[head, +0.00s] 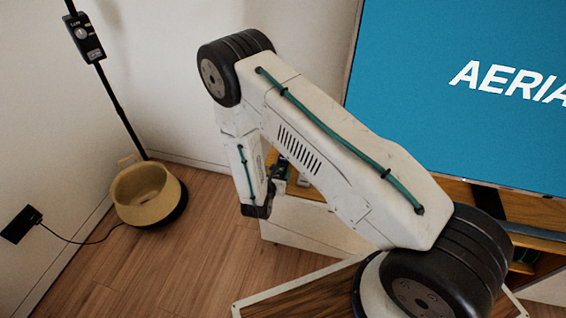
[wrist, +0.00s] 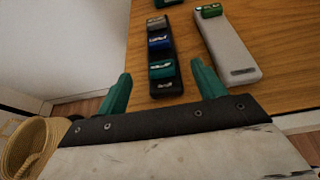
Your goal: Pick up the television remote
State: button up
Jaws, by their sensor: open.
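Two slim handsets lie on a wooden top (wrist: 278,60) in the wrist view. One is a dark remote (wrist: 161,57) with grey, blue and teal parts along it. The other is a pale grey one (wrist: 229,50) with a green part at its far end, to the right. I cannot tell for sure which is the television remote. My gripper (wrist: 162,86) is open and empty, its teal fingers on either side of the dark remote's near end in the picture. Contact cannot be judged. In the head view my arm hides most of the handsets.
A large blue screen (head: 460,90) stands behind the low white-fronted cabinet (head: 305,222). A tan basket-like lamp base (head: 146,195) stands on the floor to the left, with a black pole and cord. A white wall rises behind; wooden floor (head: 190,265) is clear between.

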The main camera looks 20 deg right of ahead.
aim_at(281, 167)
jog(key=x, duration=0.6)
jog(key=shift+w+d+f, duration=0.15)
jog(key=shift+d, duration=0.15)
jog(key=c, duration=1.1)
jog(key=shift+c, duration=0.2)
